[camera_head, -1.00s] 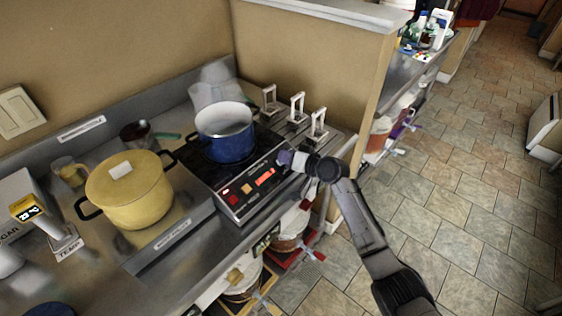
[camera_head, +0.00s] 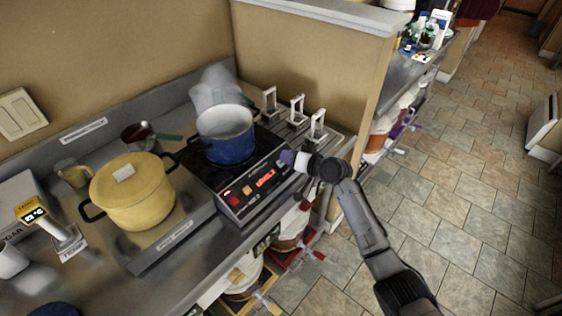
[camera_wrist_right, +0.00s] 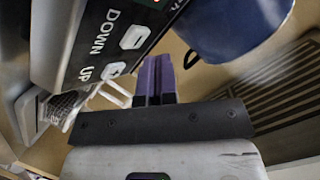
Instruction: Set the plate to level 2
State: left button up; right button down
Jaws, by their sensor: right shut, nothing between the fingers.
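The plate is a black cooktop (camera_head: 215,177) with a sloped front panel holding a red lit display (camera_head: 265,179) and several buttons; the digits are too small to read. A blue pot (camera_head: 226,136) stands on it and also shows in the wrist view (camera_wrist_right: 232,25). In the wrist view the panel (camera_wrist_right: 75,42) carries a DOWN button (camera_wrist_right: 134,37) and an UP button (camera_wrist_right: 113,70). My right gripper (camera_head: 287,158) is shut and empty at the panel's right end. In the wrist view its purple fingers (camera_wrist_right: 156,78) are beside the UP button; I cannot tell whether they touch it. My left gripper is out of view.
A yellow lidded pot (camera_head: 133,194) stands left of the plate. White-handled metal fixtures (camera_head: 297,108) stand behind and right of it. A partition wall (camera_head: 315,70) rises at the back right. Buckets (camera_head: 290,240) sit below the counter; the tiled floor at right is open.

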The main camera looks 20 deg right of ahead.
jog(key=shift+s+d+r+p, duration=0.1)
jog(key=shift+s+r+p, duration=0.05)
jog(key=shift+r+p, duration=0.3)
jog(key=shift+s+d+r+p, duration=0.1)
jog(key=shift+r+p, duration=0.25)
jog(key=shift+p, duration=0.05)
jog(key=r+p, duration=0.1)
jog(key=s+r+p, duration=0.1)
jog(key=p, duration=0.1)
jog(key=shift+s+d+r, duration=0.3)
jog(key=shift+d+r, duration=0.1)
jog(key=shift+f, duration=0.1)
